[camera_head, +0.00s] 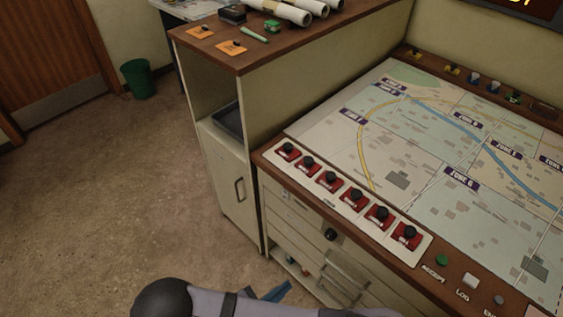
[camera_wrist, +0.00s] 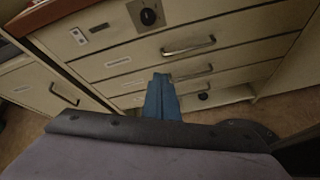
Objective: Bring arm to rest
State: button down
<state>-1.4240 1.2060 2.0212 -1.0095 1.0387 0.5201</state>
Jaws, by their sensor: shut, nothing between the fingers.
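My gripper (camera_wrist: 162,97) shows in the wrist view as two blue fingers side by side, shut with nothing between them. It points at the drawer fronts (camera_wrist: 185,50) of the console cabinet; I cannot tell how close it is. In the head view my arm (camera_head: 205,302) lies along the bottom edge, and the blue fingertips (camera_head: 276,292) show in front of the console's lower drawers. The gripper is below the level of the console top.
The console has a map board (camera_head: 440,140) and a row of red switches with black knobs (camera_head: 355,196). A taller cabinet (camera_head: 232,190) stands beside it. Metal drawer handles (camera_head: 345,280) stick out near my gripper. Open floor (camera_head: 110,200) lies left, with a green bin (camera_head: 137,78).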

jog(key=d+r+m+g+y, duration=0.4)
jog(key=d+r+m, duration=0.3)
jog(key=r+m, duration=0.2)
jog(key=w+d+r+m+g+y+b, duration=0.1)
jog(key=d+r+m+g+y, duration=0.3)
jog(key=m, duration=0.9)
jog(key=shift+w+d+r+g, duration=0.2)
jog(key=shift+d+r+g, duration=0.3)
jog(key=shift+d+r, duration=1.75)
jog(key=shift+a+r, duration=0.45)
jog(key=shift+a, duration=0.05)
